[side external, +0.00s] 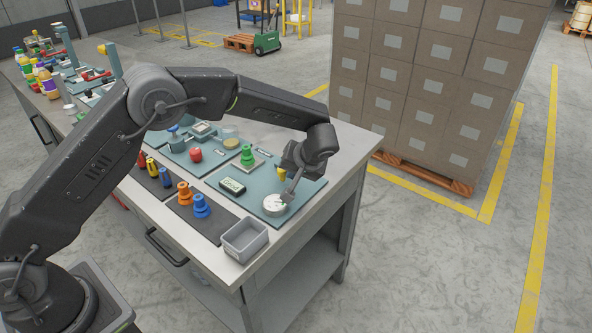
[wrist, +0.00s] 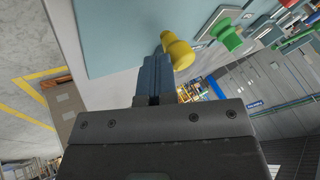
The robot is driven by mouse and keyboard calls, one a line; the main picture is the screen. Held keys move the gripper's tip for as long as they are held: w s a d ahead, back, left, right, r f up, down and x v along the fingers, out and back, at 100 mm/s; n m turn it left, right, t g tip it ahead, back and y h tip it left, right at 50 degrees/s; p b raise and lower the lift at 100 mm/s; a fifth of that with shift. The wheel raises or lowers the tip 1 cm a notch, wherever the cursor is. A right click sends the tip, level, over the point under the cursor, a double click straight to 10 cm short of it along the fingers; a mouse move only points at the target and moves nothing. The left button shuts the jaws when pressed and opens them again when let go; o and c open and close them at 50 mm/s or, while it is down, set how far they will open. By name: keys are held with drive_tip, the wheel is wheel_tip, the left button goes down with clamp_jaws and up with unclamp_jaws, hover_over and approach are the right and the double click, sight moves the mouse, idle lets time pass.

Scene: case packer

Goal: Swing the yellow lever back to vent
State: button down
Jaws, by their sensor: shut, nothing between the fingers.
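The yellow lever (side external: 281,173) stands on a teal panel (side external: 240,197) near the right end of the bench. Its rounded yellow handle (wrist: 178,48) shows large in the wrist view, just past my fingertips and slightly to their right. My gripper (side external: 286,200) is shut and empty, pointing down at the panel close beside the lever. In the wrist view my gripper (wrist: 158,62) has its fingers together next to the handle; I cannot tell whether they touch. The lever's base and any vent marking are hidden or too small to read.
A round white dial (side external: 274,205) lies right by my fingertips. A small display (side external: 232,186) and a green knob (side external: 247,155) are on the panels. Orange (side external: 185,194) and blue (side external: 201,206) pieces and a grey bin (side external: 245,239) stand in front. Stacked cartons (side external: 425,90) stand behind the bench.

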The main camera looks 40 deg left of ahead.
drive_tip(key=shift+s+a, duration=0.15)
drive_tip(key=shift+s+a+m+t+h, duration=0.3)
drive_tip(key=shift+s+a+m+t, duration=0.45)
drive_tip(key=shift+m, duration=0.45)
drive_tip(key=a+m, duration=0.1)
drive_tip(key=s+a+m+t+h, duration=0.1)
drive_tip(key=shift+s+a+m, duration=0.1)
drive_tip(key=shift+a+m, duration=0.05)
drive_tip(key=shift+m, duration=0.25)
drive_tip(key=shift+s+a+t, duration=0.25)
drive_tip(key=shift+a, duration=0.6)
drive_tip(key=shift+s+d, duration=0.15)
drive_tip(key=shift+d, duration=0.35)
drive_tip(key=d, duration=0.3)
drive_tip(key=shift+s+d+r, duration=0.1)
drive_tip(key=shift+s+d, duration=0.05)
drive_tip(key=v, duration=1)
drive_tip(key=shift+s, duration=0.15)
